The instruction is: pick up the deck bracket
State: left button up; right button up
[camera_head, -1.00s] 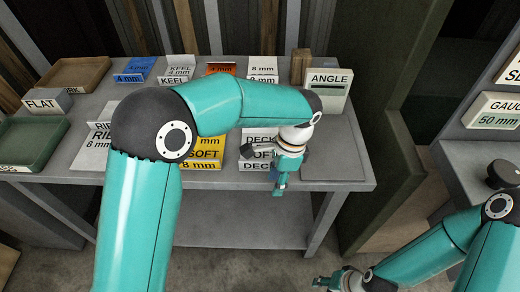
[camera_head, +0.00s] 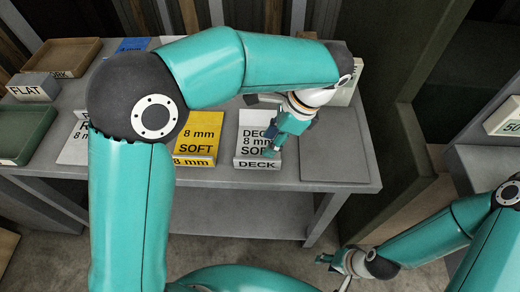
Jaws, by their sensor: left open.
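The deck bracket (camera_head: 256,133) is a pale piece lettered DECK, 8 mm and SOFT, with a low front face also lettered DECK. It sits near the front edge of the grey table, right of centre. My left gripper (camera_head: 275,148) is open and points down over the bracket's right side, hiding part of its lettering. I cannot tell whether a finger touches it. My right gripper (camera_head: 331,270) is low at the bottom of the view, well away from the table. Its fingers look spread and empty.
A yellow 8 mm SOFT piece (camera_head: 197,140) stands left of the bracket. A grey pad (camera_head: 335,152) lies bare to the right. A FLAT block (camera_head: 34,88), a green tray (camera_head: 22,135) and a brown tray (camera_head: 65,57) are at left. My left arm hides much of the table's back.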

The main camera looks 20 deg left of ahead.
aim_at(258, 159)
pick_arm(q)
jog(key=x, duration=0.8)
jog(key=shift+f, duration=0.4)
jog(key=shift+a+f, duration=0.1)
jog(key=shift+f, duration=0.1)
jog(key=shift+f, duration=0.2)
grip_shut()
